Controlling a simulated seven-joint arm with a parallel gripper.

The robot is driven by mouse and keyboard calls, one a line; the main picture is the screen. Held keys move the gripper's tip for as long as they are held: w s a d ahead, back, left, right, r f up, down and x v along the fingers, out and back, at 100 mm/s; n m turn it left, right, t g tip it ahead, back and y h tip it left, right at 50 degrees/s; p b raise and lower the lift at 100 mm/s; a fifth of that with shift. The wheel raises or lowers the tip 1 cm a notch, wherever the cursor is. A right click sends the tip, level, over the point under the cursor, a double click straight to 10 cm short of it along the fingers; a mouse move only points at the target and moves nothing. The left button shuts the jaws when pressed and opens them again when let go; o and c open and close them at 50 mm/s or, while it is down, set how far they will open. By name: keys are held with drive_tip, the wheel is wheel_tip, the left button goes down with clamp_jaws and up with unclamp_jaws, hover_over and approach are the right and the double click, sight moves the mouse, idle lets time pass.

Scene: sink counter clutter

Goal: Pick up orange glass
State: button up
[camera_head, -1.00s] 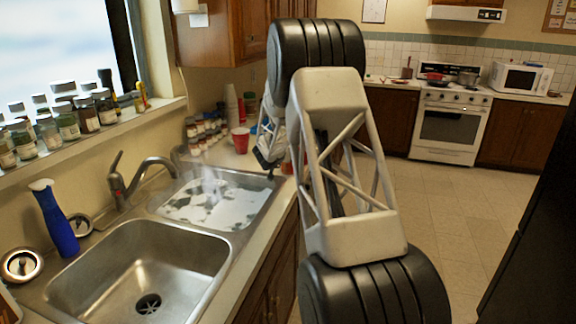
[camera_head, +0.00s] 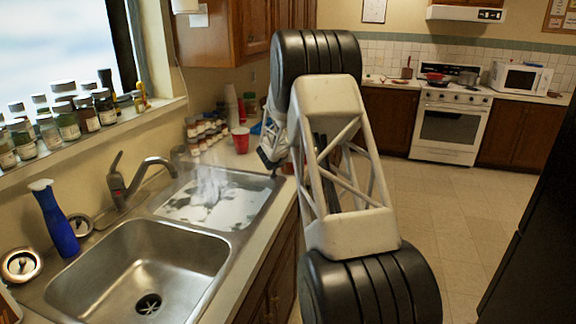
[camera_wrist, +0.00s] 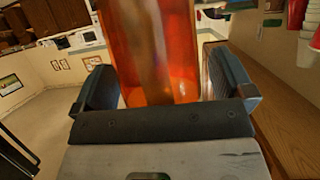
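The orange glass (camera_wrist: 158,50) is a see-through tall shape in the wrist view. It stands between the two fingers of my gripper (camera_wrist: 165,90), close in front of the palm, and its top runs out of the picture. The fingers are wide apart, one on each side of the glass, and narrow gaps seem to show beside it. In the head view my gripper (camera_head: 268,157) is small and dark, at the counter edge right of the sink. My arm hides most of the glass there.
A red cup (camera_head: 240,139) stands on the counter left of my gripper, by several small jars (camera_head: 205,130). The double sink (camera_head: 140,265) lies nearer, with foamy water in its far basin. A blue bottle (camera_head: 58,222) stands at its left. The floor on the right is clear.

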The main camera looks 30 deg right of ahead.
drive_tip(key=c, duration=1)
drive_tip(key=shift+r, duration=0.1)
drive_tip(key=shift+r, duration=0.65)
drive_tip(key=s+a+r, duration=0.1)
drive_tip(key=s+a, duration=0.1)
drive_tip(key=s, duration=0.3)
drive_tip(key=s+a+r, duration=0.1)
drive_tip(key=s, duration=0.4)
drive_tip(key=s+a+r, duration=0.1)
drive_tip(key=s+a, duration=0.1)
drive_tip(key=s, duration=0.3)
drive_tip(key=shift+a+r, duration=0.25)
drive_tip(key=shift+a, duration=0.1)
